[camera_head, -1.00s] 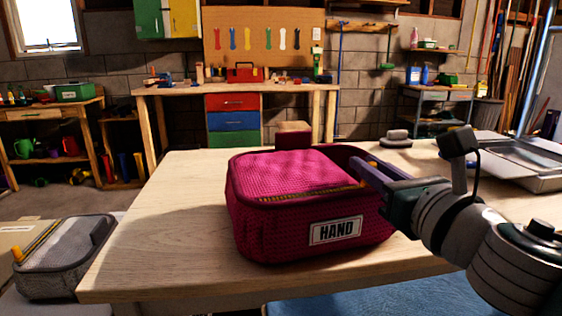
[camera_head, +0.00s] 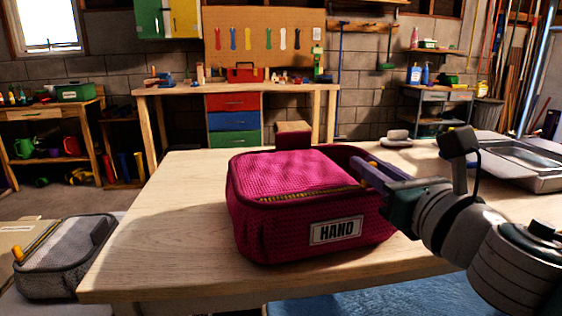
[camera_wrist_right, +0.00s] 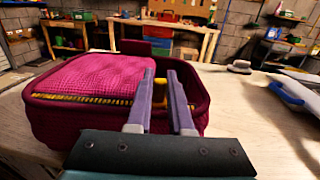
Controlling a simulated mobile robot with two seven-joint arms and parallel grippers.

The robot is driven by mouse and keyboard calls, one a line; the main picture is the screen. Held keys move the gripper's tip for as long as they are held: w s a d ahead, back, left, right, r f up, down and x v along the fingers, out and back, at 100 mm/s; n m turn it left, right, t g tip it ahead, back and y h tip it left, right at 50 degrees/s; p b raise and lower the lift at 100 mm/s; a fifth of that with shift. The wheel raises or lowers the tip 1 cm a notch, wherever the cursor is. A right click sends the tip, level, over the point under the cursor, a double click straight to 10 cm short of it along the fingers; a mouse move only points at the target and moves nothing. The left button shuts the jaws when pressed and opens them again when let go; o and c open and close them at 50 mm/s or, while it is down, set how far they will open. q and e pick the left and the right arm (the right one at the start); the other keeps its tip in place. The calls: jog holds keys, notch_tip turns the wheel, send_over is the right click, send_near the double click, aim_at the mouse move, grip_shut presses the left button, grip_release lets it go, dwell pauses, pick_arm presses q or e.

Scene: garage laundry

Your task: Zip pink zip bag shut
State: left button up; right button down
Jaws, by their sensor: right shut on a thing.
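The pink zip bag (camera_head: 290,213) stands on the wooden table with a "HAND" label (camera_head: 335,230) on its front. It also shows in the right wrist view (camera_wrist_right: 75,127). Its pink lid covers the left and middle part, and the right end is open and dark inside. A yellow zip line (camera_head: 310,197) runs along the front rim. My right gripper (camera_head: 362,170) is at the bag's front right rim, shut on the yellow-orange zip pull (camera_wrist_right: 160,92), which shows between its purple fingers. My left gripper is in neither view.
A grey zip bag (camera_head: 65,258) lies at the lower left. A brown block-like thing (camera_head: 293,133) stands behind the pink bag. A metal tray (camera_head: 515,160) is at the right. The table's left part (camera_head: 165,210) is clear.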

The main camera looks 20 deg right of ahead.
jog(key=d, duration=0.4)
jog(key=shift+s+d, duration=0.15)
jog(key=shift+s, duration=0.1)
jog(key=c, duration=0.8)
grip_release()
jog(key=shift+s, duration=0.55)
jog(key=s+a+b, duration=0.1)
jog(key=s, duration=0.7)
jog(key=shift+s+a, duration=0.15)
jog(key=shift+s, duration=0.25)
